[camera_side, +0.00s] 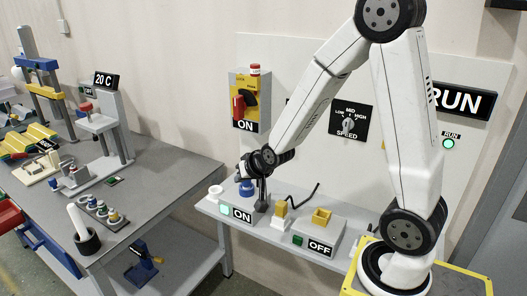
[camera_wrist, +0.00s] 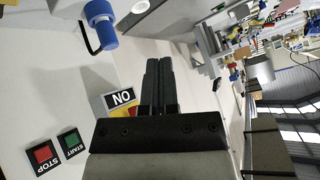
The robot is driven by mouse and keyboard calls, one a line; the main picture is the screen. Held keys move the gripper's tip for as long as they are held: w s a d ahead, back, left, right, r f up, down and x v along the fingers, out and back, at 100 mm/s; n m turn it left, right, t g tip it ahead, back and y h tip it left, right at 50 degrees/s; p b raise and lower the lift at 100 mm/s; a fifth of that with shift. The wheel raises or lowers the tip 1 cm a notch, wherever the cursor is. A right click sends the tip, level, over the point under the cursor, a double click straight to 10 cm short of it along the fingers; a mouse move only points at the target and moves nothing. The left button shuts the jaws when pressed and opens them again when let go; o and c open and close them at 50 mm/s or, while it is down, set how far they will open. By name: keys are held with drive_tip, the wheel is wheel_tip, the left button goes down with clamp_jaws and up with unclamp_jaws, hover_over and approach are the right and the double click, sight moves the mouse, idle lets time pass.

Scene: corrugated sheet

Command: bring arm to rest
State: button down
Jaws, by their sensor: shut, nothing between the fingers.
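My gripper (camera_side: 262,203) points down over the narrow grey shelf in the side view, just right of a blue part (camera_side: 246,188) and beside the box with the ON label (camera_side: 242,215). I cannot tell whether it touches anything there. In the wrist view my gripper (camera_wrist: 158,65) shows two dark fingers side by side, shut with nothing between them. My white arm is bent, its elbow high at the top of the side view.
A grey workbench (camera_side: 165,165) with several tools and devices stands at the left. The OFF box (camera_side: 318,243) is right of the gripper on the shelf. A wall panel carries a yellow switch box (camera_side: 250,95), a speed dial (camera_side: 348,125) and a RUN sign (camera_side: 465,101).

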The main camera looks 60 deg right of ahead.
drive_tip(key=s+a+f+n+g+y, duration=0.1)
drive_tip(key=s+a+n+g+y, duration=0.1)
drive_tip(key=s+a+n+g, duration=0.4)
drive_tip(key=s+a+n, duration=0.1)
drive_tip(key=s+a, duration=0.2)
drive_tip(key=s, duration=0.3)
drive_tip(key=shift+s+f, duration=0.15)
drive_tip(key=shift+s, duration=0.05)
idle(1.1)
